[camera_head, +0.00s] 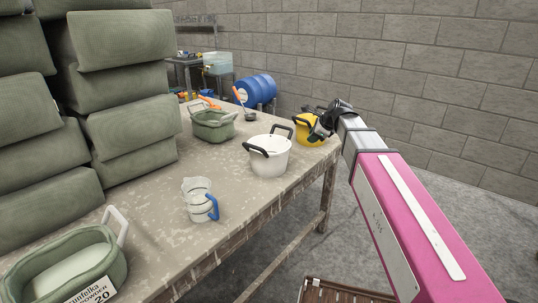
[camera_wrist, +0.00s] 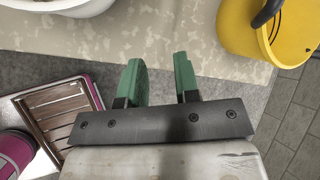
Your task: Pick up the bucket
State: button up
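A yellow bucket (camera_head: 308,129) with a dark handle stands at the far right corner of the table. In the wrist view its yellow side (camera_wrist: 240,30) and dark handle show at the upper right, cut off by the frame. My gripper (camera_head: 322,124) is close to it in the head view and hides part of it. In the wrist view my gripper (camera_wrist: 158,78) is open, its two green fingers apart with nothing between them. The yellow bucket is to the right of the fingers and apart from them. A white pot-like container (camera_head: 268,160) with two black handles stands nearer on the table.
The worn table (camera_head: 160,225) also bears a measuring jug (camera_head: 197,202) with a blue handle, a green basket (camera_head: 212,126) and a labelled green tub (camera_head: 118,262). Stacked green sacks (camera_head: 125,90) fill the left. A blue barrel (camera_head: 257,90) is behind. Floor is open at right.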

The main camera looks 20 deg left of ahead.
aim_at(284, 127)
jog(key=a+r+m+y, duration=0.1)
jog(key=a+r+m, duration=0.2)
jog(key=a+r, duration=0.4)
jog(key=x, duration=1)
jog(key=shift+w+a+r, duration=0.1)
jog(key=shift+w+a, duration=0.15)
jog(key=shift+w, duration=0.15)
grip_shut()
